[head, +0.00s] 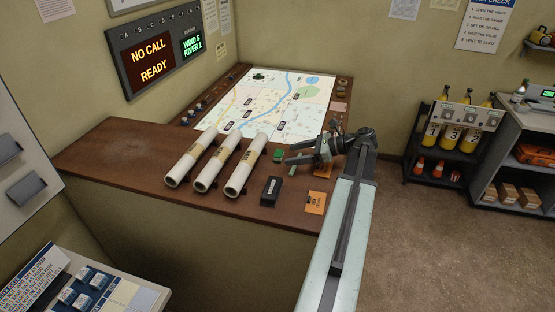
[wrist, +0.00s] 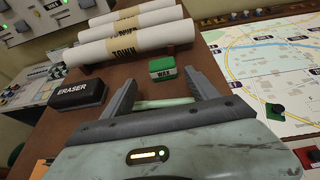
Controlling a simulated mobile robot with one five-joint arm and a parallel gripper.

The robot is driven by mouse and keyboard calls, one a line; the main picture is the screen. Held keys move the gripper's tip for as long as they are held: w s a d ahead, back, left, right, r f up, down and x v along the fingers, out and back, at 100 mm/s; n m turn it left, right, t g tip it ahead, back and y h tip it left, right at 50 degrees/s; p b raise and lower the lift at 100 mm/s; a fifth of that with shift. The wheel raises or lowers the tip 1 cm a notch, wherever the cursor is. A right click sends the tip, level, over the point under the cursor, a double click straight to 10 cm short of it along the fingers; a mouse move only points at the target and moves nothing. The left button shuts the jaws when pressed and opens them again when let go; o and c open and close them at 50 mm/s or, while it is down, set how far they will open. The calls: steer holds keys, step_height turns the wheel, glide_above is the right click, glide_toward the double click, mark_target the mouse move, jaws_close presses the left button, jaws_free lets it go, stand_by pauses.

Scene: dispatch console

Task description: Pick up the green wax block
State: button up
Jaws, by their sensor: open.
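The green wax block (head: 278,155) is a small block on the brown console top, just right of the rolled tubes. In the wrist view the block (wrist: 162,68) has a green top and a white label on its side. My gripper (head: 288,156) is open and empty, its fingers pointing left toward the block. In the wrist view my gripper (wrist: 163,80) has its two fingers spread, with the block just beyond the tips and roughly centred between them. Neither finger appears to touch it.
White rolled tubes (head: 241,166) lie left of the block. A black eraser (head: 270,191) lies nearer the front edge, left of my fingers in the wrist view. Orange cards (head: 315,202) lie at the right. A map board (head: 262,103) covers the console behind.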

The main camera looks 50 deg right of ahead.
mark_target(282, 155)
steer(key=b+x, duration=0.1)
steer(key=x, duration=0.4)
steer(key=shift+w, duration=0.4)
steer(key=shift+d+r, duration=0.1)
steer(key=shift+r, duration=0.05)
steer(key=shift+s, duration=0.1)
steer(key=c, duration=1.5)
